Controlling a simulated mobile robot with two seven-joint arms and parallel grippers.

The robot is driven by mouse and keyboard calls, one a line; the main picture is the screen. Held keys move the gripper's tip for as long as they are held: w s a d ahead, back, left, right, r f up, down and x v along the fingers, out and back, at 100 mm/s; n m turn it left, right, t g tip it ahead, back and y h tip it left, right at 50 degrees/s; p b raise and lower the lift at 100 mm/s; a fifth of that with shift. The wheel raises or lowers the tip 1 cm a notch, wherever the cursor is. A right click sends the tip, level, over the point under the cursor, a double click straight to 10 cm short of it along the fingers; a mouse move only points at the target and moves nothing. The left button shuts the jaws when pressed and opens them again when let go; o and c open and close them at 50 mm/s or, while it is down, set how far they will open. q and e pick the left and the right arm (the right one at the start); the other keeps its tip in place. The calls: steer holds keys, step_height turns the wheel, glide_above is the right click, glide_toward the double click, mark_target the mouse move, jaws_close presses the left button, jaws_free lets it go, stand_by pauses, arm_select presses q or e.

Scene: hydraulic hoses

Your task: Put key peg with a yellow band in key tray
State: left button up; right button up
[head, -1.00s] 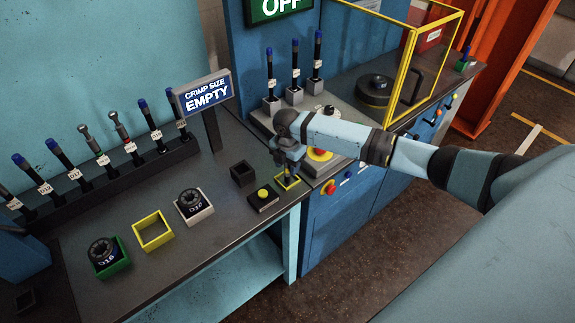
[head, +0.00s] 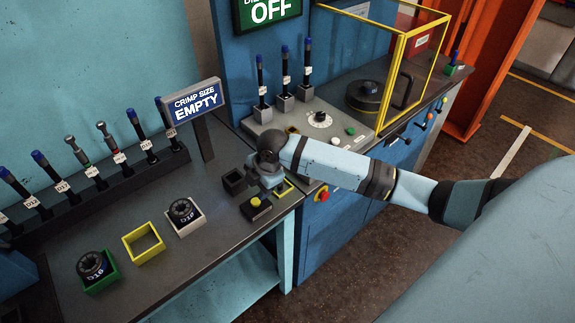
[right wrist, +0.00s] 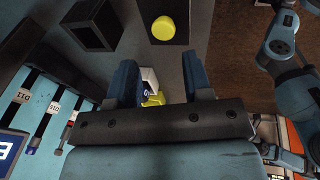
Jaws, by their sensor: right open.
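In the right wrist view the two jaws (right wrist: 160,82) stand apart. Between them shows a small white piece with a dark mark (right wrist: 149,80) and a yellow piece (right wrist: 154,99). I cannot tell whether these are the tag and yellow band of the key peg. The jaws do not visibly touch them. In the head view my gripper and wrist hide that spot, and no yellow-banded peg shows clearly.
A black box with a yellow button (head: 256,207) and an open dark box (head: 233,182) are close to the gripper. A size sign (head: 195,102) stands behind. Tagged pegs fill a rack (head: 100,192) at left. An empty yellow tray (head: 143,242) is at the front.

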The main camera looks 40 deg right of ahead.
steer(key=s+a+f+m+t+y, duration=0.35)
steer(key=s+a+f+m, duration=0.25)
steer(key=s+a, duration=0.3)
steer(key=s+f+m+t+h, duration=0.1)
steer(key=s+f+m+t, duration=0.1)
steer(key=s+m, duration=0.3)
steer(key=s+d+f+m+t+h, duration=0.1)
steer(key=s+f+m+t, duration=0.1)
steer(key=s+m, duration=0.3)
steer(key=s+t, duration=0.1)
steer(key=s, duration=0.3)
steer(key=shift+s+d+f, duration=0.25)
steer(key=shift+f, duration=0.05)
steer(key=shift+h, duration=0.25)
